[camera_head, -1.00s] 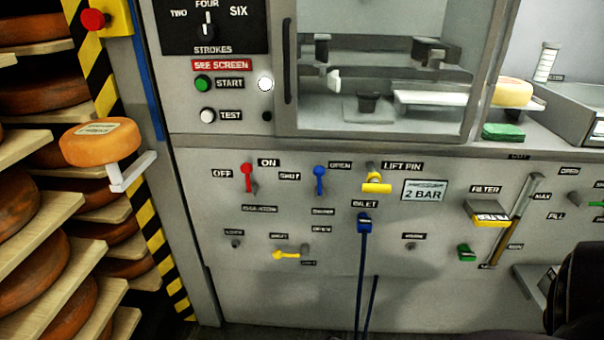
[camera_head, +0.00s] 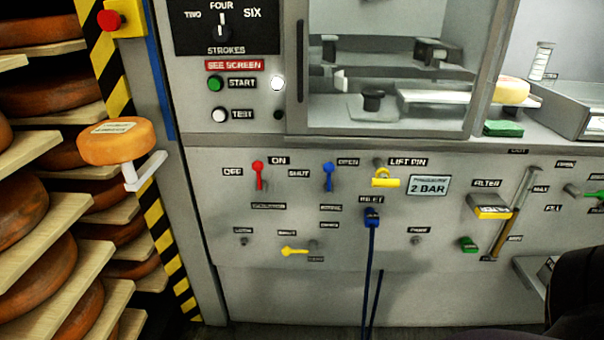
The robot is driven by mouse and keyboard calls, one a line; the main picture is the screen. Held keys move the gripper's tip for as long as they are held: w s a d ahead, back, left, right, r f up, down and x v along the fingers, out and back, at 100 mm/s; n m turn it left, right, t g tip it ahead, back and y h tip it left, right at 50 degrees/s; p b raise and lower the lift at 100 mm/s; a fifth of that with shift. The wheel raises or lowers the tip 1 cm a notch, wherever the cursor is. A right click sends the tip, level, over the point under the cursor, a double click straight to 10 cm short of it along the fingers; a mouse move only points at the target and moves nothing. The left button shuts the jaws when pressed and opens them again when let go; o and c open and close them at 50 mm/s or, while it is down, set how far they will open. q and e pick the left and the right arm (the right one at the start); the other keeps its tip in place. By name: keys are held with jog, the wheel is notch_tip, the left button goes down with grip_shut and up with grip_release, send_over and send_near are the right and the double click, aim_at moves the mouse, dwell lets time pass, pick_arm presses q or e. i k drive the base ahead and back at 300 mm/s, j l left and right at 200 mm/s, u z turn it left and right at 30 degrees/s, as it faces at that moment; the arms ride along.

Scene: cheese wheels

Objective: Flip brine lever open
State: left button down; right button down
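No label I can read clearly says brine, so I cannot tell which lever it is. On the grey panel, a blue lever (camera_head: 328,176) stands upright between the labels SHUT and OPEN; the label below it is blurred. A yellow lever (camera_head: 294,251) lies level lower down, among small blurred labels. A green lever (camera_head: 595,195) shows partly at the right edge, below a small label that seems to read OPEN. Neither gripper is in view.
A red lever (camera_head: 259,174) and a yellow lift pin handle (camera_head: 385,178) share the panel. Blue hoses (camera_head: 370,270) hang from the inlet. A cheese wheel (camera_head: 117,141) sits on a white bracket left. A grey ledge (camera_head: 532,270) juts out lower right.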

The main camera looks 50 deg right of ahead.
aim_at(328, 167)
jog(key=i+j, duration=0.1)
jog(key=j, duration=0.7)
jog(key=i+j, duration=0.15)
jog(key=j, duration=0.25)
